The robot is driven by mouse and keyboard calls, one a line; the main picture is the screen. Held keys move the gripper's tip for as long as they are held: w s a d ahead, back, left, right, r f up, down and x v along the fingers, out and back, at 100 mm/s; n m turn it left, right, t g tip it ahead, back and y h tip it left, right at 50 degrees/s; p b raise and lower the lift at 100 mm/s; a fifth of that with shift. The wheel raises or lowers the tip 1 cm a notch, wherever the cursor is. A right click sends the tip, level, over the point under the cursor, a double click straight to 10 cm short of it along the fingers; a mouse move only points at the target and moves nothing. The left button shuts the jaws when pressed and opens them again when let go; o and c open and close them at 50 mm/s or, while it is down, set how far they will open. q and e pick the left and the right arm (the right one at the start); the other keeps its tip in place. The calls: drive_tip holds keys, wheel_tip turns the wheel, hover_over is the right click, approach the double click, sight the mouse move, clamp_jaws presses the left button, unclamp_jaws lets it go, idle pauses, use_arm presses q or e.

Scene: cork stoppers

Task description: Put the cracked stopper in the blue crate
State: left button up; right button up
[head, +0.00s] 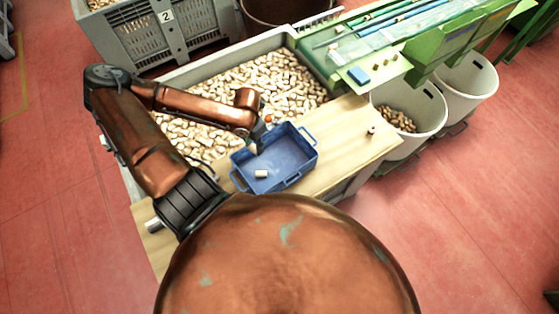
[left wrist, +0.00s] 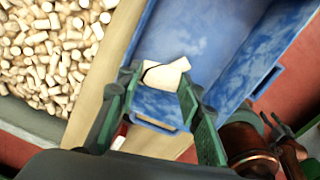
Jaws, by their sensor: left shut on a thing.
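My left gripper (head: 257,147) reaches over the blue crate (head: 305,160), pointing down. In the left wrist view its green fingers (left wrist: 160,80) are shut on a pale stopper (left wrist: 168,75) at their tips. A dark line, like a crack, runs across that stopper. Blue crate surface lies behind it. In the head view a pale stopper (head: 261,174) shows against the near part of the crate's inside. I cannot tell whether it is the held one or another lying on the floor.
The crate stands on a wooden bench (head: 340,170) beside a large bin full of stoppers (head: 290,90). One stopper (head: 371,131) stands on the bench to the right. White bins (head: 425,105) and a green rack (head: 440,50) lie farther right.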

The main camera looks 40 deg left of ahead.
use_arm(q)
drive_tip(key=w+d+f, duration=0.2)
drive_tip(key=w+f, duration=0.1)
drive_tip(key=w+d+f, duration=0.2)
drive_tip(key=w+f, duration=0.1)
drive_tip(key=w, duration=0.1)
drive_tip(key=w+d+f, duration=0.2)
drive_tip(key=w+d, duration=0.1)
drive_tip(key=shift+w+f, duration=0.25)
drive_tip(key=shift+f, duration=0.15)
drive_tip(key=shift+w+d+f, duration=0.35)
drive_tip(key=shift+w+f, duration=0.05)
drive_tip(key=shift+f, duration=0.3)
drive_tip(key=shift+a+f, duration=0.15)
drive_tip(key=shift+f, duration=1.2)
drive_tip(key=shift+o, duration=1.3)
drive_tip(key=shift+f, duration=0.15)
drive_tip(key=o, duration=0.5)
drive_tip(key=shift+c, duration=0.2)
